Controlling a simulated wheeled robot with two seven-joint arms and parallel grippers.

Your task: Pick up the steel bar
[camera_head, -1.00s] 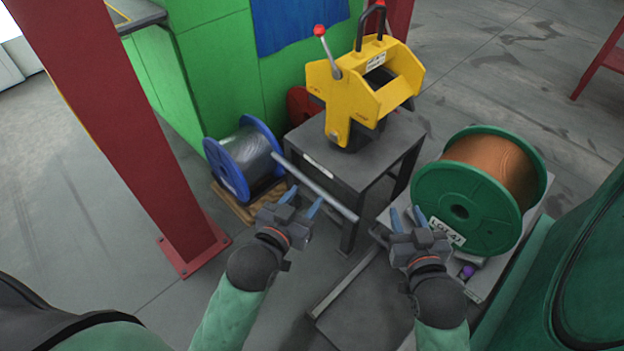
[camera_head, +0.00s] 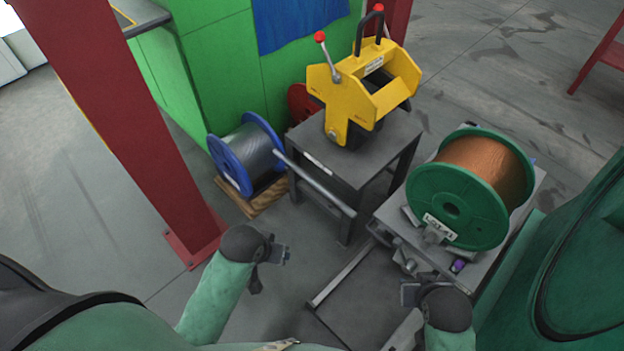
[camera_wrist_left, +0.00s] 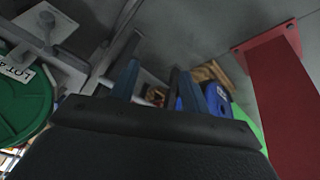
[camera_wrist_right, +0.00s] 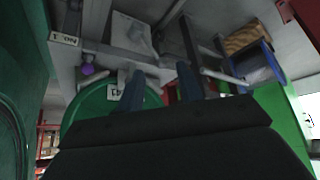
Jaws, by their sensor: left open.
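The steel bar (camera_head: 314,183) is a thin grey rod. It slants in front of the small table, from near the blue-flanged spool down to the right; what supports it is unclear. My left gripper (camera_head: 281,254) is below and left of the bar's lower end, apart from it. Its two blue fingers stand apart with nothing between them in the left wrist view (camera_wrist_left: 152,82). My right gripper (camera_head: 408,292) is lower right of the bar, beside the cart. Its fingers are spread and empty in the right wrist view (camera_wrist_right: 160,85).
A yellow device (camera_head: 362,95) stands on the dark table (camera_head: 350,160). The blue spool (camera_head: 235,165) sits on a wooden pallet. A green-flanged copper spool (camera_head: 450,210) rests on a cart at right. A red column (camera_head: 130,120) stands at left.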

